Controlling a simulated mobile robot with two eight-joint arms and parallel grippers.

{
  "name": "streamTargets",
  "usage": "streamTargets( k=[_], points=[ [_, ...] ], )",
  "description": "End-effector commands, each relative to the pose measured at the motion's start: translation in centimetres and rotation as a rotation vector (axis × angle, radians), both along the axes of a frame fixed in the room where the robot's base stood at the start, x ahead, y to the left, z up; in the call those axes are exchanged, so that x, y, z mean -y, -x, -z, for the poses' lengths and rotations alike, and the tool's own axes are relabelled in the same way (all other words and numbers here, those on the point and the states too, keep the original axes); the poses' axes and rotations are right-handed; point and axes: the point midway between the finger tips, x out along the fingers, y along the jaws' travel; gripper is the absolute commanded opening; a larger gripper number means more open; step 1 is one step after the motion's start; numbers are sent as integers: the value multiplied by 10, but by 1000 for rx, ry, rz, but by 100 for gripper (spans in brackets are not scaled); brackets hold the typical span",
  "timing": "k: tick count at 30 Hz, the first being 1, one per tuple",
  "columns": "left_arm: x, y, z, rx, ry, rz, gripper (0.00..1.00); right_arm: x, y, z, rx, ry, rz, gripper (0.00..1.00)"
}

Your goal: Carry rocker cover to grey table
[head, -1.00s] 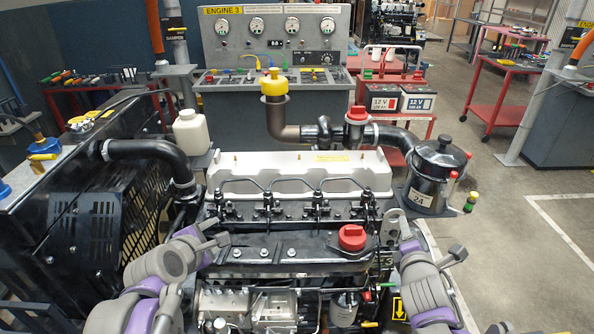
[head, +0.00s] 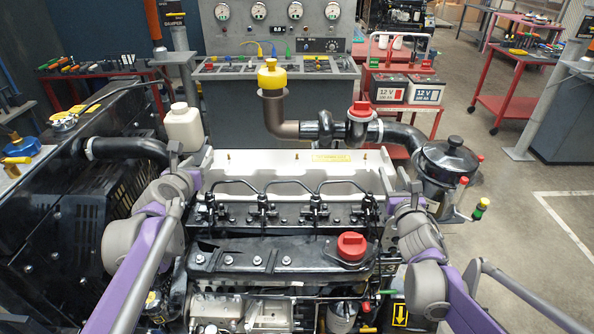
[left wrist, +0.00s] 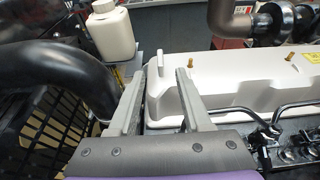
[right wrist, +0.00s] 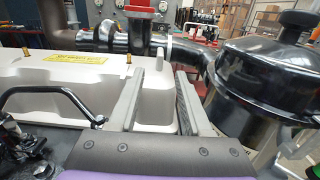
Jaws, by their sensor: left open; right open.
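The rocker cover (head: 285,163) is a long pale silver-white cover with a yellow label and brass studs, lying along the top of the engine. It also shows in the left wrist view (left wrist: 215,85) and the right wrist view (right wrist: 75,95). My left gripper (left wrist: 160,68) is open at the cover's left end, with an upright tab between its fingers. My right gripper (right wrist: 158,75) is open at the cover's right end, with a similar tab between its fingers. I cannot tell whether any finger touches the cover.
Black fuel pipes (head: 290,187) run just in front of the cover. Behind it stand a yellow-capped pipe (head: 272,85) and a red-capped fitting (head: 361,125). A black canister (head: 447,165) is close on the right, a white bottle (head: 184,127) on the left. Floor (head: 520,240) is clear at right.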

Motion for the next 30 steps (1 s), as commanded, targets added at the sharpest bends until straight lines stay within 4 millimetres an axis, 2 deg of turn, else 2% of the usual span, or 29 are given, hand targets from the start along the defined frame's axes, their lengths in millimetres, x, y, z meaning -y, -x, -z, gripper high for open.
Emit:
streamTargets(
  k=[9, 15, 20, 28, 30],
  points=[
    [1, -56, 18, 0, 0, 2, 49, -1, -59, 0, 0, -2, -1, 49],
    [0, -78, 25, -1, -2, 2, 49, 0, -82, 0, 0, -1, 0, 49],
    [0, -85, 27, -1, -1, 1, 49, 0, -89, 0, 0, -2, 0, 49],
    [0, -85, 27, -1, -1, 1, 49, 0, -90, 0, 0, -1, 0, 49],
    [0, -85, 27, -1, -1, 1, 36, 0, -89, 0, 0, -1, 0, 36]
  ],
)
